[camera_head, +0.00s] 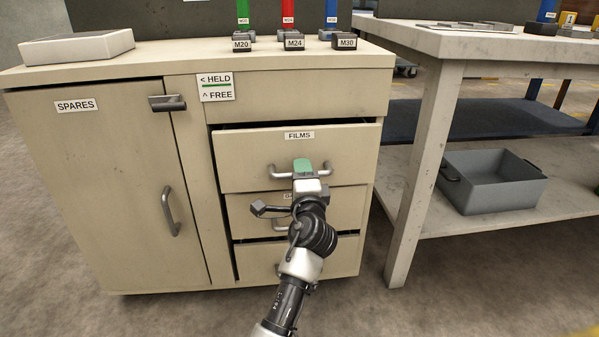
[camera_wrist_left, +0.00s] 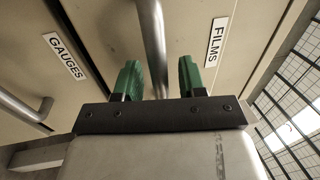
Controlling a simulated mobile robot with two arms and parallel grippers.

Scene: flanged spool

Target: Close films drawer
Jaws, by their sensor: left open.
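The films drawer (camera_head: 245,172) is the top labelled drawer of the beige cabinet. Its front stands out a little, with a dark gap along its top edge. Its metal bar handle (camera_head: 325,171) is partly hidden behind my left gripper (camera_head: 303,166), which is at the handle's middle. In the left wrist view the handle (camera_wrist_left: 153,40) runs between the two green fingers of my open left gripper (camera_wrist_left: 159,80), with space on both sides. I cannot tell whether the fingertips reach past the bar. The FILMS label (camera_wrist_left: 216,42) shows to the right there. My right gripper is not in view.
The gauges drawer (camera_head: 350,205) is below, its handle partly hidden by my arm; its label (camera_wrist_left: 66,56) shows in the wrist view. A spares door (camera_head: 110,190) is left. A bench (camera_head: 425,170) with a grey bin (camera_head: 495,190) on its lower shelf stands right.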

